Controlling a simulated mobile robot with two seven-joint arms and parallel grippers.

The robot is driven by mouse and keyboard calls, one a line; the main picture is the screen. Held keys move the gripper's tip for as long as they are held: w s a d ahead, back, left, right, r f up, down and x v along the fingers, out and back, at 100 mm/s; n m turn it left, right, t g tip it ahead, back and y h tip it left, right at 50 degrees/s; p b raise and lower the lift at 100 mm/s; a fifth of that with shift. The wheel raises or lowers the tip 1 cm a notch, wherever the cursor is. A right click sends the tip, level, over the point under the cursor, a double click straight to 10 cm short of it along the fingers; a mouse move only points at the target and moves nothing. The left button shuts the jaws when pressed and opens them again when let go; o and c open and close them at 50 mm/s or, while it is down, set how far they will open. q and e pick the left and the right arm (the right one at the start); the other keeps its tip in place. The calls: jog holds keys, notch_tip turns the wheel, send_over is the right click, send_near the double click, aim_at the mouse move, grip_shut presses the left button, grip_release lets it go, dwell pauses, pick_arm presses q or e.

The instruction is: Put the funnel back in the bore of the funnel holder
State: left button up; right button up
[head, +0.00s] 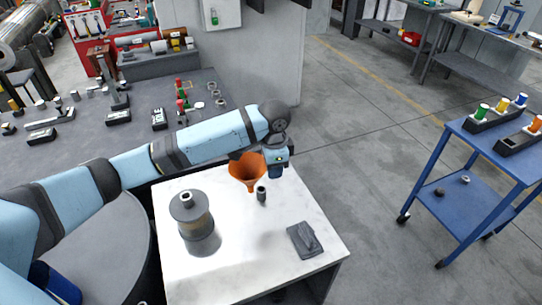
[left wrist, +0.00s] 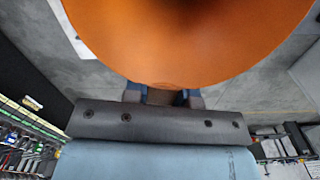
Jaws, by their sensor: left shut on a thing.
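The orange funnel (head: 246,172) is held over the white-topped table, wide mouth up and spout down. Its large orange body (left wrist: 190,40) fills the top of the left wrist view. My left gripper (head: 265,165) is shut on the funnel at its right side; its fingertips (left wrist: 163,97) meet the funnel's edge in the left wrist view. A small dark upright cylinder (head: 261,193) with an open top stands on the table just right of and below the funnel's spout. It may be the funnel holder, but I cannot tell surely. My right gripper is not in view.
A grey and brass barrel-like vessel (head: 190,216) stands on the table's left. A dark flat block (head: 304,240) lies at its right. The white tabletop (head: 245,255) is clear between them. A blue cart (head: 495,150) stands at the far right.

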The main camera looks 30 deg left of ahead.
pick_arm(q)
jog(key=m+p, duration=0.2)
jog(key=m, duration=0.2)
jog(key=s+m+p, duration=0.1)
jog(key=m+p, duration=0.1)
jog(key=m, duration=0.2)
jog(key=m+p, duration=0.2)
jog(key=m, duration=0.2)
jog(key=shift+s+a+r, duration=0.2)
jog(key=shift+a+r, duration=0.05)
jog(key=shift+r, duration=0.1)
jog(key=m, duration=0.2)
jog(key=m+p, duration=0.1)
jog(key=m, duration=0.1)
jog(key=shift+s+a+f+p, duration=0.1)
jog(key=shift+f+p, duration=0.2)
jog(key=shift+f, duration=0.05)
notch_tip(320, 180, down, 6)
jog(key=shift+r+b, duration=0.1)
jog(key=shift+b, duration=0.95)
